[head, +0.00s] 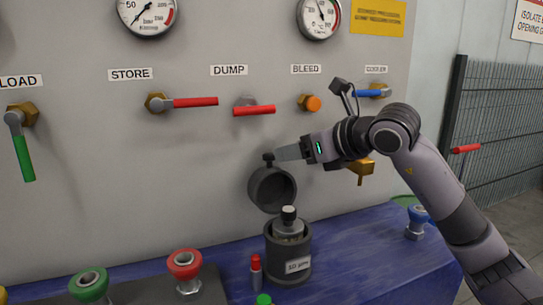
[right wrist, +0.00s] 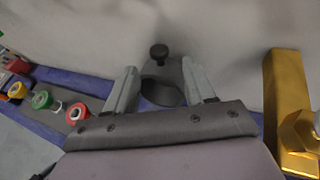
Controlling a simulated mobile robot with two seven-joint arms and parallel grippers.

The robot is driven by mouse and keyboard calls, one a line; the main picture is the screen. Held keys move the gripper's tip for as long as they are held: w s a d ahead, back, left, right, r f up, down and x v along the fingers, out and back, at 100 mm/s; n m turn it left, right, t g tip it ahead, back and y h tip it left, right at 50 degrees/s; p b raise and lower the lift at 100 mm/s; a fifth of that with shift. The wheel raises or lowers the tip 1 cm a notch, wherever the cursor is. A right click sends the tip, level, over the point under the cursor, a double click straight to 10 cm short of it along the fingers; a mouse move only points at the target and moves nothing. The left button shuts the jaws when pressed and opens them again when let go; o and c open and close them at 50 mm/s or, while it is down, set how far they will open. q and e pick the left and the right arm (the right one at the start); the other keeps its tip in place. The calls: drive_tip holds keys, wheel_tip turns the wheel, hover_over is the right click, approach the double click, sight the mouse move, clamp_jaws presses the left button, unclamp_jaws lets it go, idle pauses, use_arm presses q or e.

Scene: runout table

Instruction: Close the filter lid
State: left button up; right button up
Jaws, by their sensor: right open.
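The filter lid (head: 272,190) is a dark grey round cap, tilted up and open above the filter housing (head: 288,262). A small dark knob sits at the lid's top edge. My right gripper (head: 276,155) is at the lid's knob in the head view. In the right wrist view the open fingers (right wrist: 158,85) are apart, with the lid (right wrist: 163,90) and its knob seen between and beyond them. I cannot tell whether a finger touches the lid. My left gripper is not in view.
The wall panel carries red-handled valves marked STORE (head: 195,103) and DUMP (head: 254,110), and an orange BLEED knob (head: 312,103). A brass fitting (right wrist: 290,110) is close right of my right gripper. Red (head: 185,265) and green (head: 89,284) couplings and a small red-capped bottle (head: 256,272) stand on the blue table.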

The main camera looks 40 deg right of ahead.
sight(272, 155)
drive_tip(key=p+x, duration=0.1)
drive_tip(key=x, duration=0.5)
drive_tip(key=shift+w+a+f, duration=0.1)
drive_tip(key=shift+w, duration=0.05)
clamp_jaws()
